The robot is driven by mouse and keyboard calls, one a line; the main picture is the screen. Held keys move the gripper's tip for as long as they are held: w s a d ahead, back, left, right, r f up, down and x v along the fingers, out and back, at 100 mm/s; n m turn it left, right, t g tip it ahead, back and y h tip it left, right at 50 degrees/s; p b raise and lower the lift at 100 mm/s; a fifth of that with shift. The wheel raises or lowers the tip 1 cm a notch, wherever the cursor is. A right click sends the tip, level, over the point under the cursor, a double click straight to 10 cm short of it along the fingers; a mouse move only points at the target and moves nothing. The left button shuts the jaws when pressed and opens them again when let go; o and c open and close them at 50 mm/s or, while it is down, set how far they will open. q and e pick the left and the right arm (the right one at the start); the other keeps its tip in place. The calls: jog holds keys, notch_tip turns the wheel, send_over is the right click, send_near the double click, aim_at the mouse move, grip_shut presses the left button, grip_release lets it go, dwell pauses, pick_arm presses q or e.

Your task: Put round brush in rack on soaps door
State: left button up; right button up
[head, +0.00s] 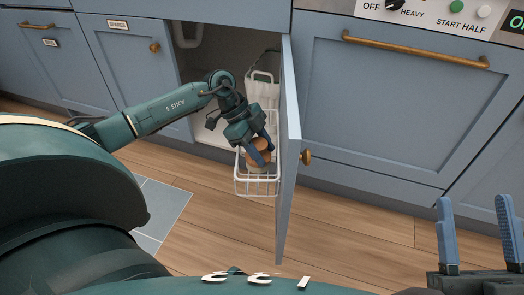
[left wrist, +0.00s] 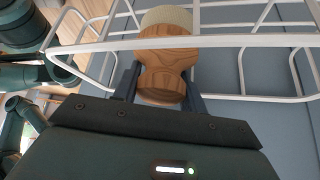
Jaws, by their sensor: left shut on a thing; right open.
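The round brush (head: 259,156) has a wooden body and shows at the white wire rack on the inner side of the open cabinet door (head: 289,140). My left gripper (head: 262,150) is shut on the brush, at the rack's opening. In the left wrist view the brush's waisted wooden handle (left wrist: 165,75) sits between my fingers, with its pale bristle end (left wrist: 166,17) beyond. The rack's wires (left wrist: 235,41) pass around and beside it. I cannot tell whether the brush rests on the rack's bottom. My right gripper (head: 475,233) is open and empty at the lower right.
The open door stands just right of my left gripper, its knob (head: 305,157) on the outer face. A white container (head: 262,90) is behind the gripper. A closed blue front (head: 400,110) lies right. The wooden floor (head: 350,235) is clear.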

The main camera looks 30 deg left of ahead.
pick_arm(q)
jog(key=o, duration=0.7)
jog(key=p+v, duration=0.4)
jog(key=v, duration=0.4)
jog(key=shift+d+r, duration=0.1)
jog(key=shift+d, duration=0.05)
jog(key=p+v, duration=0.1)
jog(key=v, duration=0.2)
jog(key=shift+r, duration=0.2)
jog(key=shift+a+r, duration=0.2)
jog(key=shift+a, duration=0.2)
pick_arm(e)
jog(key=f+m+g+h, duration=0.1)
jog(key=s+f+m+h, duration=0.1)
jog(key=f+h, duration=0.1)
jog(key=shift+f+g, duration=0.3)
jog(key=shift+g, duration=0.1)
jog(key=shift+s, duration=0.1)
